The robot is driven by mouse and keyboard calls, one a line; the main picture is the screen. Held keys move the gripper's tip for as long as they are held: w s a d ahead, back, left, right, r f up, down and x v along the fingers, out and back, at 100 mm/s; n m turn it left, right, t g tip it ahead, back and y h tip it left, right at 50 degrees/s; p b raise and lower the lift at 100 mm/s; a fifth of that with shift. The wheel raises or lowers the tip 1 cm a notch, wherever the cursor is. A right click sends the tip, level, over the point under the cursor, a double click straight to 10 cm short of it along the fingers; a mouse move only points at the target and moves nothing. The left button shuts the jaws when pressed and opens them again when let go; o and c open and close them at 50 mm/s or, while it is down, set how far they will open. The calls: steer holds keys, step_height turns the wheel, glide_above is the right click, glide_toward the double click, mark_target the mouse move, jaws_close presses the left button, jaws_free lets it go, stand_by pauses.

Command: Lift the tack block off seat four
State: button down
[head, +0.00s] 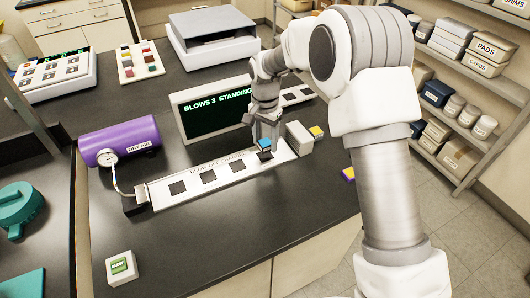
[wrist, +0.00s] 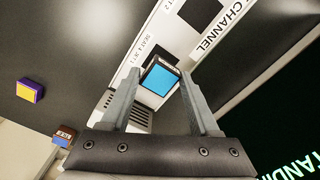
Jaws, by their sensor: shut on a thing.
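The tack block (head: 264,143) has a blue top and sits between the fingers of my gripper (head: 266,136), at the right end of the pale channel plate (head: 223,183). In the wrist view the blue top (wrist: 160,80) shows between the two grey fingers (wrist: 160,76), which are shut on it. A dark square shows at the block's underside in the head view; whether the block touches its seat or hangs just above it I cannot tell. Several dark square seats (head: 208,177) lie in a row to the left and look empty.
A grey box (head: 299,138) stands just right of my gripper. A purple-and-yellow block (head: 348,173) lies near the table's right edge. A purple air tank (head: 119,141) with a gauge is at left.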

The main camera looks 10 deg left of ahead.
mark_target(265, 143)
steer(key=shift+r+p, duration=1.65)
steer(key=shift+r, duration=0.9)
